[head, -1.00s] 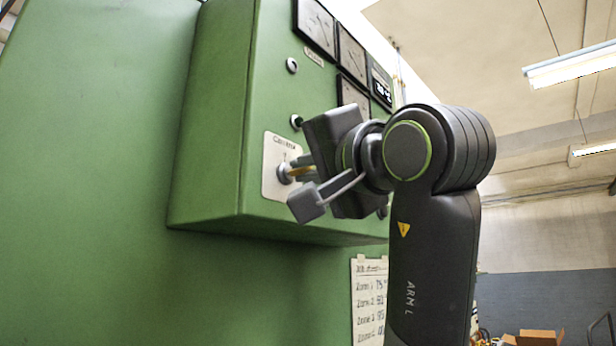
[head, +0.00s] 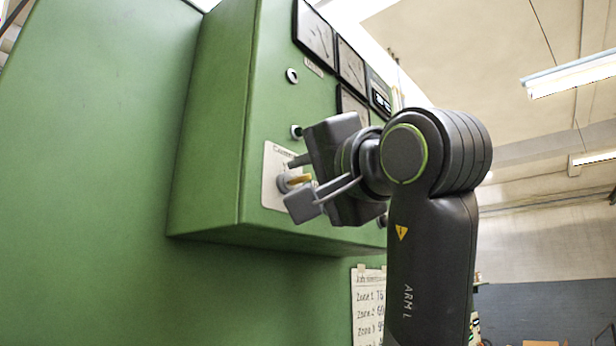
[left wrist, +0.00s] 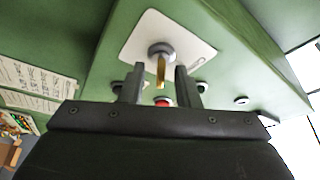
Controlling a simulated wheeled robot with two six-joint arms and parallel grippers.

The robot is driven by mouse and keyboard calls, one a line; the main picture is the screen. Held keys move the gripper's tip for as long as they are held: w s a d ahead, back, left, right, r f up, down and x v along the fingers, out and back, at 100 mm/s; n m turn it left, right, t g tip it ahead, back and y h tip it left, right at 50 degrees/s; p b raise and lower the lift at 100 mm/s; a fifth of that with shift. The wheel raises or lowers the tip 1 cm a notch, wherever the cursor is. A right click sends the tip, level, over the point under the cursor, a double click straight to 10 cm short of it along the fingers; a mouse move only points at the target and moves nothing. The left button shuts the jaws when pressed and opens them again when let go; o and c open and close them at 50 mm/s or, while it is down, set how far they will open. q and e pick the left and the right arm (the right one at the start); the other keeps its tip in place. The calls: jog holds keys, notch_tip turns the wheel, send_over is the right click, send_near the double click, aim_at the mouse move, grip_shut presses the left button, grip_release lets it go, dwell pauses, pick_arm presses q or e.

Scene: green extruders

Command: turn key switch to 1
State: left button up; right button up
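The key switch (head: 283,183) sits on a white label plate (head: 270,200) on the front of the green cabinet. Its yellow key (head: 299,180) sticks out toward my left gripper. The plate's position marks are too small or covered to read. My left gripper (head: 297,178) is open at the key. In the left wrist view, the key (left wrist: 161,72) stands between the two fingers (left wrist: 158,84), with a gap on either side. The round switch collar (left wrist: 160,50) lies just beyond the fingertips. My right gripper is not in view.
Black-framed meters (head: 315,33) and a round fitting (head: 292,75) are higher on the cabinet (head: 215,130). A red button (left wrist: 162,102) lies near the fingers in the left wrist view. A handwritten sheet (head: 367,300) hangs below the cabinet.

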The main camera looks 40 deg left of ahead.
pick_arm(q)
jog(key=b+v, duration=0.4)
jog(key=v, duration=0.8)
jog(key=shift+b, duration=0.4)
